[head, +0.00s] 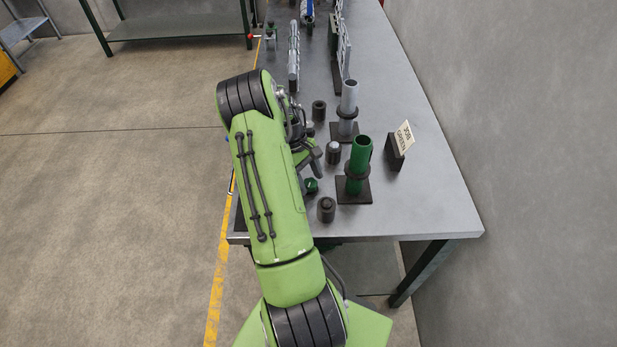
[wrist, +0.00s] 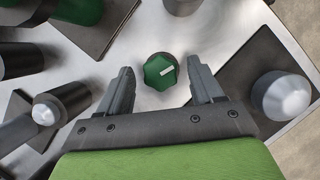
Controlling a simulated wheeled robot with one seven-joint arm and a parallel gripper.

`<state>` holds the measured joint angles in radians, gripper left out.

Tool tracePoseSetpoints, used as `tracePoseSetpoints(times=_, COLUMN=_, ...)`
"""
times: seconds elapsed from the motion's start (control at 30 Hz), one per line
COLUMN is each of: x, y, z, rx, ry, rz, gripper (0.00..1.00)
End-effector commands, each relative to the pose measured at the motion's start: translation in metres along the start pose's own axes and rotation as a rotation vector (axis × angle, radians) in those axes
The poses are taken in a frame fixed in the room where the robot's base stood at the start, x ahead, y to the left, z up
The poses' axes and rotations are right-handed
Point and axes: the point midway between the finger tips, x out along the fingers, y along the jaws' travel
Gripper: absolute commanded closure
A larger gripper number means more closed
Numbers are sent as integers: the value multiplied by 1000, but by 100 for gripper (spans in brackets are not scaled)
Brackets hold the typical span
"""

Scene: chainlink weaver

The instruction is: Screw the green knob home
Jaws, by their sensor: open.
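The green knob (wrist: 159,72) has a lobed rim and a white line on its top. It stands on the grey table and lies between the fingers of my gripper (wrist: 160,80) in the wrist view, with gaps on both sides. My gripper is open and holds nothing. In the head view the green knob (head: 311,185) shows just below my gripper (head: 316,165), partly hidden by my arm. What is under the knob is hidden.
A green tube (head: 361,153) stands on a dark base right of the knob, with a grey tube (head: 349,96) behind it. Dark cylinders (head: 327,209) (head: 333,152) stand close by. A small sign (head: 404,136) is at the right. The table's right front (head: 430,210) is clear.

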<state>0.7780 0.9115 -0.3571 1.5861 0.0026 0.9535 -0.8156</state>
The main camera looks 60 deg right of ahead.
Motion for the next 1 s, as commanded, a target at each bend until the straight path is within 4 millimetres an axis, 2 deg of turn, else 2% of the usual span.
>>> tracePoseSetpoints(times=0.1, x=0, y=0, z=0, rx=0, ry=0, rz=0, gripper=36)
tracePoseSetpoints(times=0.4, x=-1, y=0, z=0, rx=1, ry=0, rz=0, gripper=82)
tracePoseSetpoints(times=0.47, x=-1, y=0, z=0, rx=1, ry=0, rz=0, gripper=88)
tracePoseSetpoints(times=0.77, x=-1, y=1, z=0, rx=46, ry=2, rz=-17, gripper=88)
tracePoseSetpoints(times=1.0, x=-1, y=3, z=0, rx=184, ry=2, rz=-74, gripper=88)
